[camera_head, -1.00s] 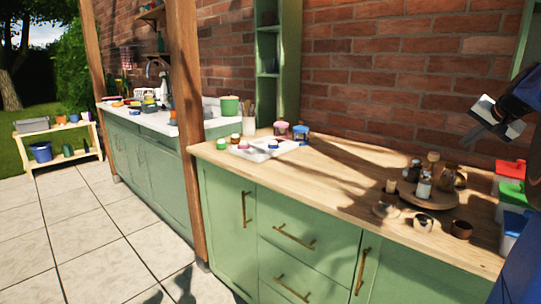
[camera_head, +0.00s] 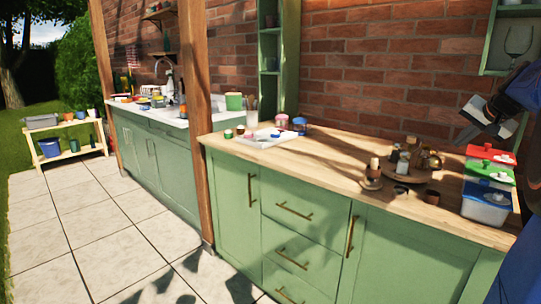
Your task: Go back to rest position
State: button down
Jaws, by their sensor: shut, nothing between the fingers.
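My gripper (camera_head: 470,134) is at the right edge of the view, in front of the brick wall. It is raised above the wooden counter (camera_head: 335,168) and points down and to the left. Its fingers look shut, with nothing seen between them. It is apart from everything on the counter. Part of my blue arm (camera_head: 522,90) shows behind it, cut off by the right edge.
Red, green and blue lidded boxes (camera_head: 486,203) stand at the counter's right end, below my gripper. Left of them are several small jars (camera_head: 404,163). A white tray (camera_head: 266,138) lies farther left. The tiled floor (camera_head: 75,215) is clear.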

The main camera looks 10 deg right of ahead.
jog(key=s+a+f+n+g+y, duration=0.1)
jog(key=s+a+f+n, duration=0.25)
jog(key=a, duration=0.95)
jog(key=s+a+f+n+g+y, duration=0.15)
jog(key=s+a+f, duration=0.35)
jog(key=a, duration=0.7)
jog(key=s+a+f+n, duration=0.3)
jog(key=s+a+f, duration=0.4)
jog(key=s, duration=0.3)
jog(key=s+a+f+n+g, duration=0.1)
jog(key=s+a+f+n, duration=0.2)
jog(key=s+a+f, duration=0.4)
jog(key=s+f, duration=0.2)
jog(key=s, duration=0.1)
jog(key=shift+f, duration=0.4)
jog(key=shift+g+h, duration=0.25)
